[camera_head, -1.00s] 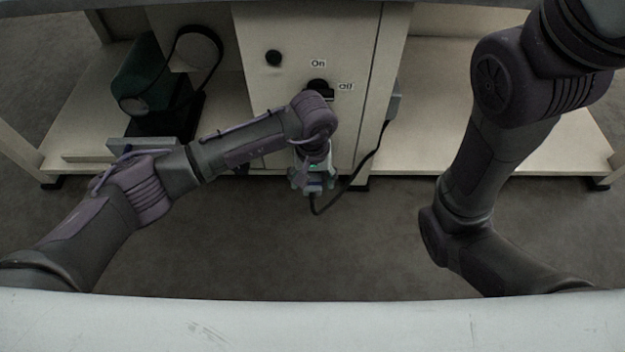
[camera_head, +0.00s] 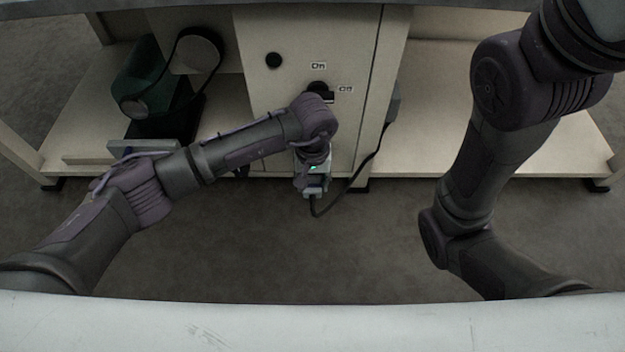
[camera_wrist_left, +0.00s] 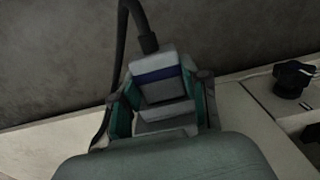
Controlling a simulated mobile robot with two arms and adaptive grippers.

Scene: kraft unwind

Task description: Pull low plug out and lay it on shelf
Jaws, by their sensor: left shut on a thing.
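The low plug is a grey block with a dark blue stripe; it shows in the left wrist view (camera_wrist_left: 158,78) with a black cable leaving its outer end. In the head view the plug (camera_head: 315,191) is small at the low front of the cream cabinet, its cable looping down and right. My left gripper (camera_head: 313,179) is shut on the plug; its teal-padded fingers are on both sides of it in the left wrist view (camera_wrist_left: 167,97). Whether the plug sits in its socket is hidden. The cream low shelf (camera_head: 425,100) spreads right of the cabinet. My right gripper is out of view.
The cabinet front (camera_head: 345,50) has a black On/Off knob (camera_head: 318,89) just above my left wrist. A dark green object (camera_head: 145,75) and a blue-grey box (camera_head: 130,149) stand on the left shelf. The right shelf is partly behind my right arm, otherwise bare.

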